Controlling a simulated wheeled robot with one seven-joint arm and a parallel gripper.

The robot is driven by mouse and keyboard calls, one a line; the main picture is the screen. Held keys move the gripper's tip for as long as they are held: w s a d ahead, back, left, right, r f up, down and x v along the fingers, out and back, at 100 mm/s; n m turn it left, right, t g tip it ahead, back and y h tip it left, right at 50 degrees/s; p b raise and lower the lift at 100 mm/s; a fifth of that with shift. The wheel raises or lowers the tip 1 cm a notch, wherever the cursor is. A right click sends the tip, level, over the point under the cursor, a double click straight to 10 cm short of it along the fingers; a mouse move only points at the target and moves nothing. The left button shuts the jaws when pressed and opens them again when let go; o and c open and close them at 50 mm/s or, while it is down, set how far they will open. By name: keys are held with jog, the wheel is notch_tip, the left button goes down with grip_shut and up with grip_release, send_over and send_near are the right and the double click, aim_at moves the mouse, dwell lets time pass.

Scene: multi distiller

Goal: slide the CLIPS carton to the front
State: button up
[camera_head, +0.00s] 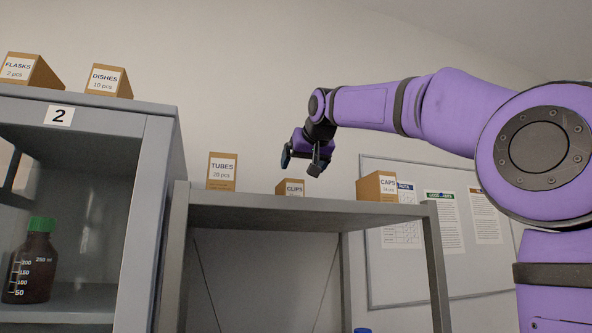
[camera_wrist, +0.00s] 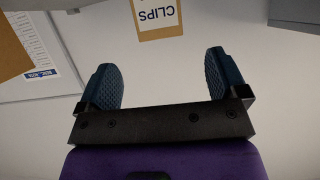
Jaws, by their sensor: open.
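The CLIPS carton (camera_head: 290,188) is a small brown box with a white label. It stands on top of the grey shelf rack (camera_head: 300,211), between two other cartons, and its lower part is hidden by the shelf edge. In the wrist view the CLIPS carton (camera_wrist: 158,17) shows upside down at the top edge, ahead of the fingers and partly cut off. My gripper (camera_head: 302,165) is above and a little right of the carton in the head view. In the wrist view my gripper (camera_wrist: 165,80) is open, with nothing between its two dark blue fingers.
The TUBES carton (camera_head: 222,170) stands left of CLIPS and the CAPS carton (camera_head: 377,186) right of it. FLASKS (camera_head: 30,70) and DISHES (camera_head: 108,80) cartons sit on the cabinet (camera_head: 165,160) at left. A notice board (camera_head: 455,270) hangs behind at right.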

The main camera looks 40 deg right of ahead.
aim_at(291, 187)
jog(key=shift+w+d+r, duration=0.1)
jog(key=shift+w, duration=0.2)
jog(key=x, duration=1)
jog(key=shift+w+d, duration=0.15)
jog(key=shift+w, duration=0.25)
jog(key=c, duration=1)
jog(key=shift+c, duration=0.2)
jog(key=shift+s, duration=0.15)
